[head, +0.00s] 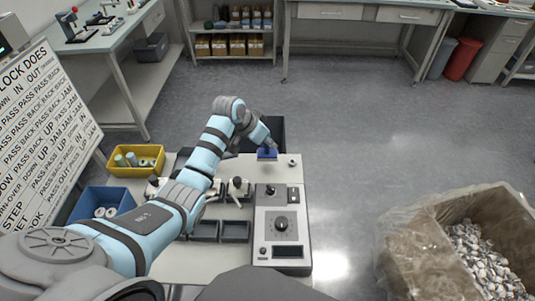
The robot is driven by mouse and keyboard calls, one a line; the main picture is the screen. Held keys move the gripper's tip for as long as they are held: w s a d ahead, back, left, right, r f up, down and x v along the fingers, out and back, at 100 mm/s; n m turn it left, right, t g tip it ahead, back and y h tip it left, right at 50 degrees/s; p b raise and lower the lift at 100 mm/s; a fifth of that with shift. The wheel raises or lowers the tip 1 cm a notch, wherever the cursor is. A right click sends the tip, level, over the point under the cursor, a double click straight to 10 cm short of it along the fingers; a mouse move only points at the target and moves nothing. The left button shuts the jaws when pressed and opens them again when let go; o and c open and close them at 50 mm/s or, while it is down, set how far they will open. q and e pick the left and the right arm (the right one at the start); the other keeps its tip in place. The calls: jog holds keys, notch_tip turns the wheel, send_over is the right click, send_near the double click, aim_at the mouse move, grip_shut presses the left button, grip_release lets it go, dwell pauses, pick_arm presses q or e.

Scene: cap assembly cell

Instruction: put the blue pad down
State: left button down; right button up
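The blue pad (267,154) is at the far right part of the work table, near a black bin. My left gripper (268,146) is right above it, with its fingers closed on the pad's top. The fingers are small and partly hidden, and I cannot tell whether the pad touches the table. My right gripper is not in view.
A grey control box (281,222) with a knob stands at the table's front right. Dark trays (235,231) and small fixtures (238,188) sit left of it. A yellow bin (137,160) and a blue bin (98,203) are at left. A lined crate (410,235) of pale parts stands on the floor at right.

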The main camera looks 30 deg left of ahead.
aim_at(265, 150)
pick_arm(q)
notch_tip(265, 150, down, 4)
jog(key=shift+s+f+b, duration=0.1)
jog(key=shift+f+b, duration=0.15)
jog(key=shift+b, duration=0.15)
jog(key=shift+f, duration=0.1)
jog(key=shift+f, duration=0.1)
jog(key=c, duration=1.3)
grip_release()
jog(key=shift+r, duration=0.25)
jog(key=p+v, duration=0.3)
jog(key=v, duration=0.8)
jog(key=shift+s+r, duration=0.2)
jog(key=shift+r, duration=0.2)
